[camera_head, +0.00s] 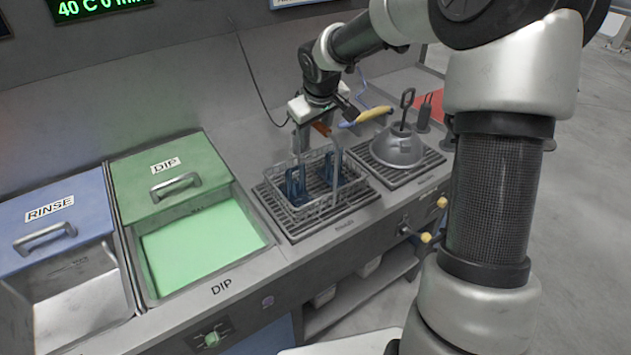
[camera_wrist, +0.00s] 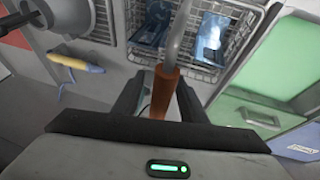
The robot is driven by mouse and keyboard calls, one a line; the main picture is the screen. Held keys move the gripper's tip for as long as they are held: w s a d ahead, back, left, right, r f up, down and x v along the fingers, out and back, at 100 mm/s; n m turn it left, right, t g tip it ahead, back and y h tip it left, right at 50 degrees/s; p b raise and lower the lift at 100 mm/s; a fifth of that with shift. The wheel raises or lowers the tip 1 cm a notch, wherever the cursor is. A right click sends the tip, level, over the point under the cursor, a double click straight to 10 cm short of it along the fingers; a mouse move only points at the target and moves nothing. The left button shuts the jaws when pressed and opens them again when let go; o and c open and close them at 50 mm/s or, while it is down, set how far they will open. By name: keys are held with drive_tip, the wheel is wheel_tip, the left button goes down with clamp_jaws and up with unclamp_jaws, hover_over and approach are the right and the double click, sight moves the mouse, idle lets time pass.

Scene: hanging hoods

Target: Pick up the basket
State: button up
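The wire basket (camera_head: 322,203) stands on a slatted grate and holds blue pieces (camera_head: 296,184). A bent metal handle rises from it and ends in an orange-brown grip (camera_head: 321,129). My gripper (camera_head: 316,136) is above the basket at the grip. In the wrist view my gripper (camera_wrist: 159,84) is open, with one dark finger on each side of the grip (camera_wrist: 164,88). A gap shows between the grip and each finger. The basket (camera_wrist: 207,57) also shows beyond the fingers, with its blue pieces inside.
A green-filled dip tank (camera_head: 205,243) with a green lid is left of the basket, and an open rinse tank (camera_head: 75,300) is farther left. A grey dome-shaped item (camera_head: 398,147) with an upright handle stands on the right grate. A yellow-and-blue tool (camera_head: 367,117) is behind.

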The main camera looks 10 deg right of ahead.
clamp_jaws()
drive_tip(key=shift+w+r, duration=0.1)
drive_tip(key=shift+r, duration=0.05)
